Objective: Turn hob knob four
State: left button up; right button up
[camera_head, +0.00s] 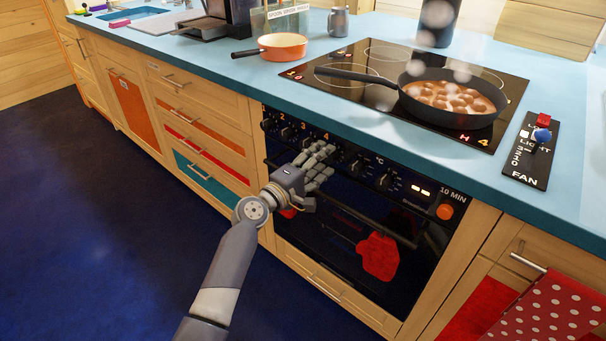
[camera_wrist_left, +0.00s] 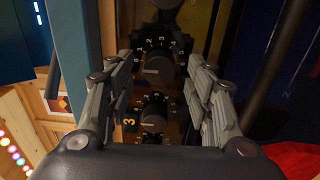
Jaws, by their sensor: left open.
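The oven's black control panel carries a row of knobs below the hob. My left gripper (camera_head: 324,158) is in front of this panel, by the printed number 4 (camera_head: 326,135), and hides the knob there. In the left wrist view a dark round knob (camera_wrist_left: 158,68) with a numbered scale lies between the two fingers of my left gripper (camera_wrist_left: 163,66). The fingers are open, with visible room on either side of the knob. The knob marked 3 (camera_wrist_left: 153,120) is below it in that view. My right gripper is not in view.
A black pan (camera_head: 450,98) with brown food steams on the hob (camera_head: 385,112), beside a red "H 4" readout. An orange pan (camera_head: 283,46) stands on the blue worktop (camera_head: 240,68). The oven handle (camera_head: 350,213) runs below the panel. A fan and light switch panel (camera_head: 527,165) is right.

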pick_arm(q)
jog(key=v, duration=1)
jog(key=shift+s, duration=0.25)
jog(key=shift+a, duration=0.1)
